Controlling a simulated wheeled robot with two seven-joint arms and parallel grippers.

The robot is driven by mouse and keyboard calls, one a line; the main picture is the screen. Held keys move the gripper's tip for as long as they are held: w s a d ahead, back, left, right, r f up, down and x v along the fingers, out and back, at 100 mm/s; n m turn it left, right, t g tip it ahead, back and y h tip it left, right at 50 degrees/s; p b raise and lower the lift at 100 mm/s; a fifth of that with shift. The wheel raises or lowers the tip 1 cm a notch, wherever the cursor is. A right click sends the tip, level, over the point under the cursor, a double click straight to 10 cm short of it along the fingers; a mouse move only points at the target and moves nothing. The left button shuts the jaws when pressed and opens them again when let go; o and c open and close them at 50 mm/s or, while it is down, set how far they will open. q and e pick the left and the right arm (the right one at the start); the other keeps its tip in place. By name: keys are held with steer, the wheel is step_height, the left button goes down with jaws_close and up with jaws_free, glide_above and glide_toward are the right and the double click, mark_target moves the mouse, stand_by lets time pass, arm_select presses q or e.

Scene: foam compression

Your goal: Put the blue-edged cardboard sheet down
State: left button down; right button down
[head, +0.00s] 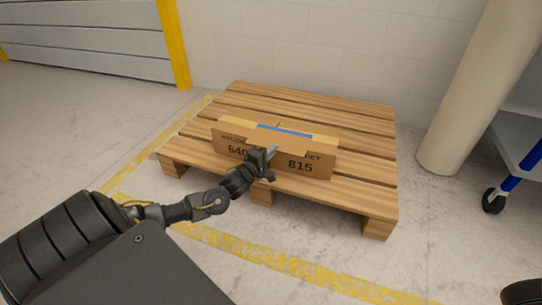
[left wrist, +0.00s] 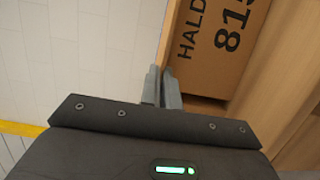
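The blue-edged cardboard sheet (head: 279,141) is over the top and front of a brown cardboard box (head: 315,164), covering the middle of its printing. Its blue edge lies on the far side, along the box top. My left gripper (head: 270,152) is at the sheet's near edge, in front of the box. In the left wrist view its fingers (left wrist: 162,88) are close together with the thin edge of the sheet (left wrist: 171,45) between them. I cannot tell whether the sheet touches the box. My right gripper does not show.
The box stands on a wooden pallet (head: 352,112) with bare slats around it. Yellow floor lines (head: 290,264) run past the pallet. A pale column (head: 480,90) and a cart with a blue leg (head: 528,160) stand at the right. A wall is behind.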

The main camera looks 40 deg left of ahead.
arm_select(q)
steer(key=c, duration=1.7)
jaws_free()
steer(key=shift+o, duration=0.4)
